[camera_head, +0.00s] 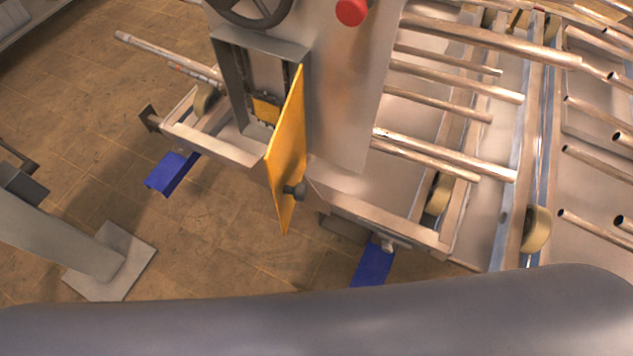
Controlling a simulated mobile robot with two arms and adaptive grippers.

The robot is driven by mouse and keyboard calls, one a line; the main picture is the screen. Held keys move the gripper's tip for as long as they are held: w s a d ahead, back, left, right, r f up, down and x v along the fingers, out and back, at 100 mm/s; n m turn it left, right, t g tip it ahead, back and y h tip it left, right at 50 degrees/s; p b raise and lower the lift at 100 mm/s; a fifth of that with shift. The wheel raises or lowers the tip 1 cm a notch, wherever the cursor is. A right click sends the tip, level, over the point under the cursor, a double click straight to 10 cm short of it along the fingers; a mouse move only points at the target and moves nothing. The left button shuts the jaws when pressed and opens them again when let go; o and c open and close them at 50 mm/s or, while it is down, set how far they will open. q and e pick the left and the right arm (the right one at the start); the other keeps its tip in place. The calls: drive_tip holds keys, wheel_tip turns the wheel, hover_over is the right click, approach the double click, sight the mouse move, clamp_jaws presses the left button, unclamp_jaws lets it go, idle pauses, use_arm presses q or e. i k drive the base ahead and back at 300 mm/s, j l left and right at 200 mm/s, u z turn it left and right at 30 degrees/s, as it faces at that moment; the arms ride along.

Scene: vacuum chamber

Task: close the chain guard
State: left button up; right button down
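The chain guard (289,145) is a yellow hinged panel in the middle of the head view. It stands open, swung out from the right side of a grey box frame (233,80). A dark round knob (296,190) sits near its lower outer end. Inside the open box are dark chain-like strips and a small yellow piece (265,110). The panel hides part of the box's right side. Neither of my grippers shows in this view.
A red button (352,11) and dark handwheel (252,8) are above the guard. Metal rods (450,85) project on the right. Blue feet (171,173) stick out below the frame. A grey post with a base plate (118,258) stands left. Tiled floor (200,245) lies open in front.

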sight(285, 160)
drive_tip(key=k+l+u, duration=0.1)
drive_tip(key=k+l, duration=0.25)
drive_tip(key=l, duration=0.2)
drive_tip(key=k+l+u, duration=0.1)
drive_tip(key=k+l, duration=0.25)
drive_tip(key=l, duration=0.15)
